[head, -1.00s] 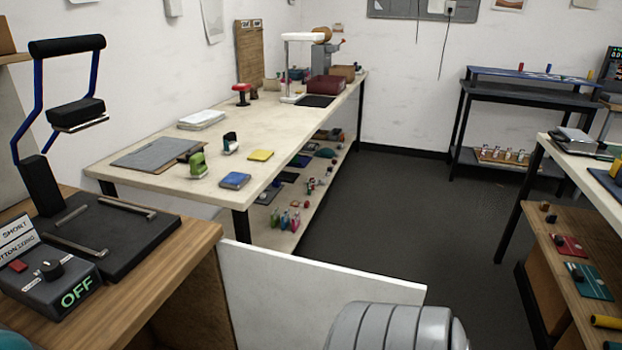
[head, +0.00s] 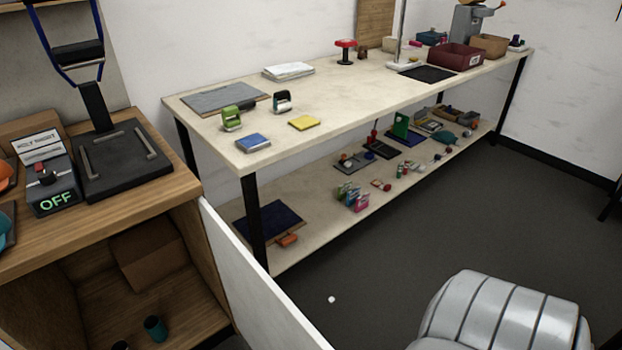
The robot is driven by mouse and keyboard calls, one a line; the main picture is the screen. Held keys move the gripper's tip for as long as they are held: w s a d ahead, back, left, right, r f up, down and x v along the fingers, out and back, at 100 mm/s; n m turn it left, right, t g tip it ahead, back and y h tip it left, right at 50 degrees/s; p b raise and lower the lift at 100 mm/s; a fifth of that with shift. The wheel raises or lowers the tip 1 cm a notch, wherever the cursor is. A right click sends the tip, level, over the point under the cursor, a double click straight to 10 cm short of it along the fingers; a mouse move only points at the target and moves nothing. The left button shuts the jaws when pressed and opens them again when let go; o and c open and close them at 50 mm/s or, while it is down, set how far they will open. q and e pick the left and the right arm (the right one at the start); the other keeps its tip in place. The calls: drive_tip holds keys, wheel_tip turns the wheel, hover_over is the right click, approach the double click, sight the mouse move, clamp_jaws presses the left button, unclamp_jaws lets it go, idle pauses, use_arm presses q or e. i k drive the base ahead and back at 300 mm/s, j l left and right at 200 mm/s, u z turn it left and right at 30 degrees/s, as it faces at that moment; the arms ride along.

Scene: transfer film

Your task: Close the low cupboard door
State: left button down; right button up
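The white low cupboard door (head: 258,275) stands open in the head view, swung out from the right edge of the wooden cupboard (head: 188,232). Its lower part runs out of the bottom of the picture. The cupboard's inside shows, with a cardboard box (head: 149,258) and a teal cup (head: 155,329) in it. A ribbed grey-white part of my own arm (head: 506,312) shows at the bottom right, apart from the door in the picture. Neither of my grippers is in view.
A heat press (head: 120,155) and a control box reading OFF (head: 52,188) stand on the cupboard top. A long cream table (head: 345,112) with a loaded lower shelf (head: 330,205) stands behind the door. The dark floor (head: 400,260) right of the door is clear but for a small white spot (head: 331,299).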

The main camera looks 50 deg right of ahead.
sight(267, 319)
drive_tip(key=k+l, duration=0.1)
drive_tip(key=l, duration=0.3)
drive_tip(key=k+l+u, duration=0.15)
drive_tip(key=l, duration=0.2)
drive_tip(key=k+l, duration=0.1)
drive_tip(key=l, duration=0.3)
drive_tip(key=k+l+u, duration=0.1)
drive_tip(key=l, duration=0.25)
drive_tip(key=k+l+u, duration=0.1)
drive_tip(key=l, duration=0.25)
drive_tip(key=k, duration=0.05)
